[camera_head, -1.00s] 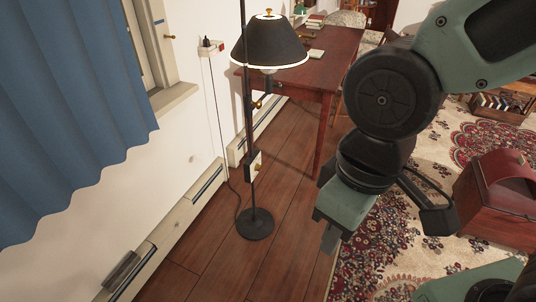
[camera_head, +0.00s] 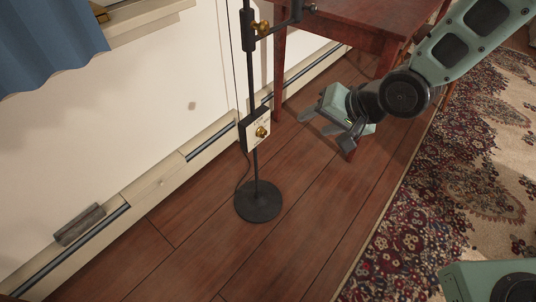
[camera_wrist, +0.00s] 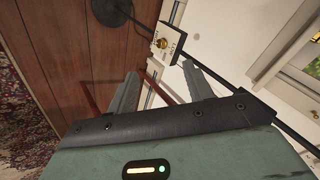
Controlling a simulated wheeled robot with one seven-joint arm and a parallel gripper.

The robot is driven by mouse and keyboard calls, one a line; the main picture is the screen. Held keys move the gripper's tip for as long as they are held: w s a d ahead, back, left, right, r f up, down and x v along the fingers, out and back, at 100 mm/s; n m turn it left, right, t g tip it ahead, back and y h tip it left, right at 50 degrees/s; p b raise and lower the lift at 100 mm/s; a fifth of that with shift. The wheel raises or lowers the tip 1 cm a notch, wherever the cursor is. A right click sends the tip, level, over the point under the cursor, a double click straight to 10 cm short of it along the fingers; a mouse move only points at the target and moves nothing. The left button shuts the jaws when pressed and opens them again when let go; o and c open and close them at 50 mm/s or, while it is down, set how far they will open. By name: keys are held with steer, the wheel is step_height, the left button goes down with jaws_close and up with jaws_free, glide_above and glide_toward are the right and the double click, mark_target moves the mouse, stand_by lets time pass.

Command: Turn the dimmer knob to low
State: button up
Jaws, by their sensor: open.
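The brass dimmer knob (camera_head: 262,132) sits on a pale control box (camera_head: 252,138) on the dark lamp pole, below the pole's middle fittings. In the wrist view the knob (camera_wrist: 163,43) shows just beyond my fingertips, on the box face with small dark lettering I cannot read clearly. My gripper (camera_head: 318,122) is open and empty, to the right of the knob and apart from it. In the wrist view its two fingers (camera_wrist: 160,72) spread with the knob ahead, roughly between them. Which way the knob is set cannot be told. The lampshade is out of view.
The lamp's round base (camera_head: 258,203) stands on the wooden floor. A red-brown table (camera_head: 345,22) is behind my gripper. A baseboard heater (camera_head: 160,180) runs along the white wall. A patterned rug (camera_head: 440,190) lies right. Floor in front of the lamp is clear.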

steer(key=w+f+m+t+y+b, duration=0.1)
steer(key=w+f+m+y+b, duration=0.15)
steer(key=f+b, duration=0.45)
steer(key=w+f+m+t+y+b, duration=0.1)
steer(key=w+f+m+y+b, duration=0.2)
steer(key=f, duration=0.5)
steer(key=m+t+y+b, duration=0.35)
steer(key=m+b, duration=0.35)
steer(key=b, duration=0.3)
glide_toward(265, 135)
steer(key=shift+h, duration=0.4)
steer(key=b+x, duration=0.4)
steer(key=x, duration=0.1)
steer(key=b+x, duration=0.2)
steer(key=b, duration=0.1)
steer(key=shift+a+r, duration=0.35)
steer(key=shift+a, duration=0.05)
steer(key=shift+w+a+r, duration=0.1)
steer(key=shift+w+a, duration=0.3)
steer(key=c, duration=1)
